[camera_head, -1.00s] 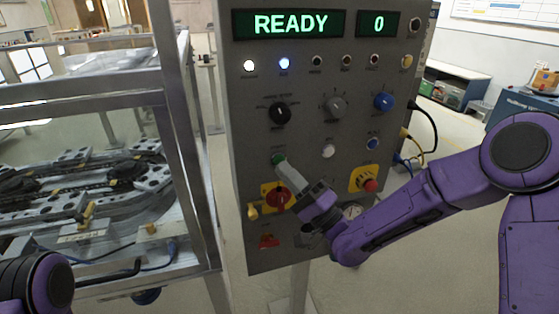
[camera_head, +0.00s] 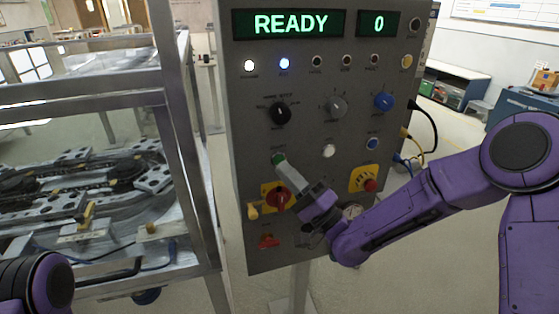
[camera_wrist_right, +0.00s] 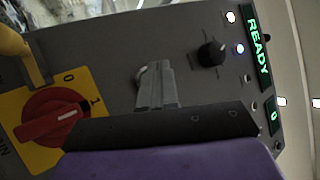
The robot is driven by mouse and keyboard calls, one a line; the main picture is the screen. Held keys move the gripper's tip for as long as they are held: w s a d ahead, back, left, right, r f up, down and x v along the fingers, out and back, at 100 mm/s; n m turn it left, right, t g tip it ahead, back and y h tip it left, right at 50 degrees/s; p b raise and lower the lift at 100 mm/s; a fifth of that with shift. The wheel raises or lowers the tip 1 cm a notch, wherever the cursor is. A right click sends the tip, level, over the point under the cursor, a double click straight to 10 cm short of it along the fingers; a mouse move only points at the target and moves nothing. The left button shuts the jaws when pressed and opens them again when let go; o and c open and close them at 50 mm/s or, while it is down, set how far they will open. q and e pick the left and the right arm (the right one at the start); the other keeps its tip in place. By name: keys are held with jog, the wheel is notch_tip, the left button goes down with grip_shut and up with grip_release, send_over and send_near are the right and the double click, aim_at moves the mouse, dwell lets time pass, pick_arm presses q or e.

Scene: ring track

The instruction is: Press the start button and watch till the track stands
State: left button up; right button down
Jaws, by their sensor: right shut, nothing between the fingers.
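The grey control panel (camera_head: 322,225) stands upright in the middle of the head view. Its display (camera_head: 289,23) reads READY, and a smaller one (camera_head: 379,23) reads 0. The green start button (camera_head: 278,158) is at the panel's left, mostly covered by the fingertips. My right gripper (camera_head: 283,166) is shut with its tips at the button; I cannot tell whether the button is pushed in. The right wrist view shows the shut fingers (camera_wrist_right: 157,85) in front of the panel. The track (camera_head: 90,185) lies in a framed enclosure at left. My left gripper is not in view.
A red rotary switch (camera_head: 277,197) on a yellow plate sits just below the fingers. A red emergency button (camera_head: 371,185) is to the right, close to my arm. The metal enclosure frame (camera_head: 187,150) stands close by.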

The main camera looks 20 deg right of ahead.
jog(key=shift+w, duration=0.1)
dwell(0.5)
jog(key=shift+w, duration=0.35)
